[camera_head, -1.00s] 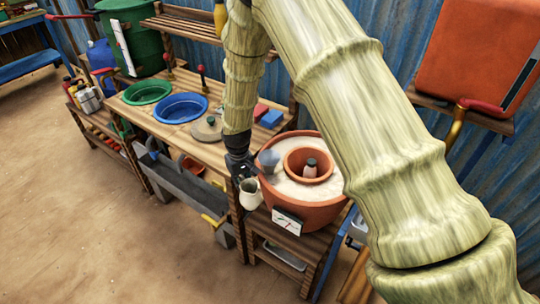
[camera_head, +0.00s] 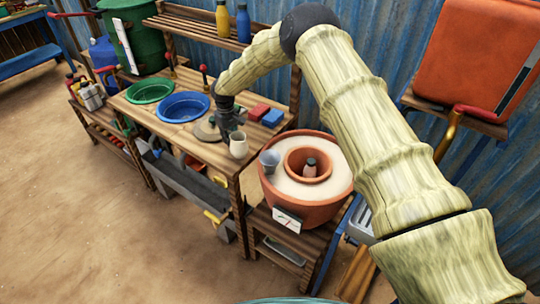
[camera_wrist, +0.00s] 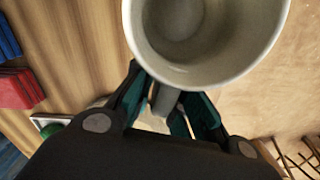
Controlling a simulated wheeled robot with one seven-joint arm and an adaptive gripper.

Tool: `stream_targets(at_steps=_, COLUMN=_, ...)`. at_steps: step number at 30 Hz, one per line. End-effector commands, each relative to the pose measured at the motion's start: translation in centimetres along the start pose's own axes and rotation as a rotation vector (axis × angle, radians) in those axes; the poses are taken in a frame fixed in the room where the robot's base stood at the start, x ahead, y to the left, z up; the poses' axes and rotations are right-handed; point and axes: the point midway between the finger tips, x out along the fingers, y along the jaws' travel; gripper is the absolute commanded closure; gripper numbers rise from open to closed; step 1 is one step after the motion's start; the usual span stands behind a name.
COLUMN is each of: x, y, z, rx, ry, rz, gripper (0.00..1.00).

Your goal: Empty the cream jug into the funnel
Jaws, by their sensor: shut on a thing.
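The cream jug (camera_head: 238,146) is in my gripper (camera_head: 229,126), near the right front corner of the wooden bench, and looks upright. In the wrist view my gripper (camera_wrist: 164,108) is shut on the jug's handle. The jug's open mouth (camera_wrist: 207,74) shows pale inner walls and a shaded round bottom; I cannot tell whether liquid is in it. A small grey-blue cone, seemingly the funnel (camera_head: 270,158), stands at the left side of the terracotta pot, to the right of the jug and apart from it.
The terracotta pot (camera_head: 303,216) holds pale sand and an inner pot with a small bottle (camera_head: 310,167). The bench has a blue basin (camera_head: 183,106), a green basin (camera_head: 149,91), a round lid (camera_head: 206,130), and red and blue blocks (camera_head: 272,118).

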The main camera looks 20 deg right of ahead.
Motion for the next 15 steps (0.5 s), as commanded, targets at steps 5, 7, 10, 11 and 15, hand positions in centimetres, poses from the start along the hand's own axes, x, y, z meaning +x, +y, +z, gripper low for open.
stream_targets(at_steps=5, x=-0.3, y=3.5, z=-1.5, rx=0.017, ry=0.001, rz=-0.002, gripper=1.00)
stream_targets(at_steps=7, x=-0.4, y=4.5, z=-1.8, rx=0.023, ry=0.001, rz=-0.002, gripper=1.00)
stream_targets(at_steps=10, x=-0.5, y=5.7, z=-2.0, rx=0.029, ry=0.001, rz=-0.001, gripper=1.00)
stream_targets(at_steps=11, x=-0.5, y=6.0, z=-2.1, rx=0.030, ry=0.001, rz=0.000, gripper=1.00)
stream_targets(at_steps=15, x=-0.4, y=6.6, z=-2.2, rx=0.034, ry=0.000, rz=-0.001, gripper=1.00)
